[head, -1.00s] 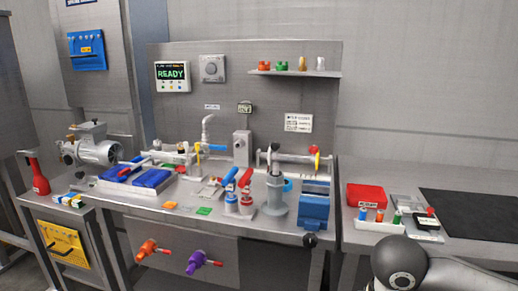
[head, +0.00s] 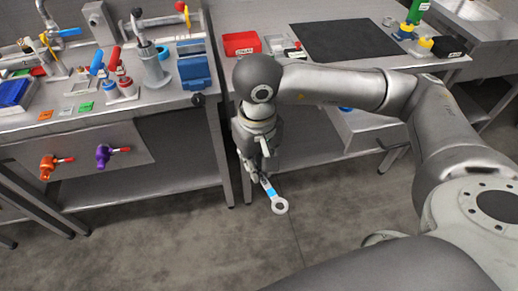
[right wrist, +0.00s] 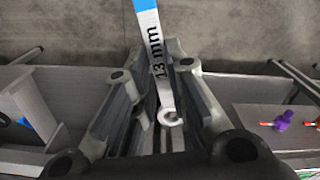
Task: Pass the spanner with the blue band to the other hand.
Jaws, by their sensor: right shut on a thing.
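My right gripper (head: 257,172) is shut on the spanner with the blue band (head: 279,205). In the head view the spanner hangs down from the fingers over the floor, in front of the benches, with a ring end at its lower tip. In the right wrist view the spanner (right wrist: 155,50) runs between the two fingers (right wrist: 163,85). It reads "13 mm", its blue band is at the top edge, and a ring end lies between the finger pads. The left gripper is not in view.
A red tray (head: 241,43) and black mat (head: 345,39) lie on the right bench. The floor (head: 170,250) in front is clear.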

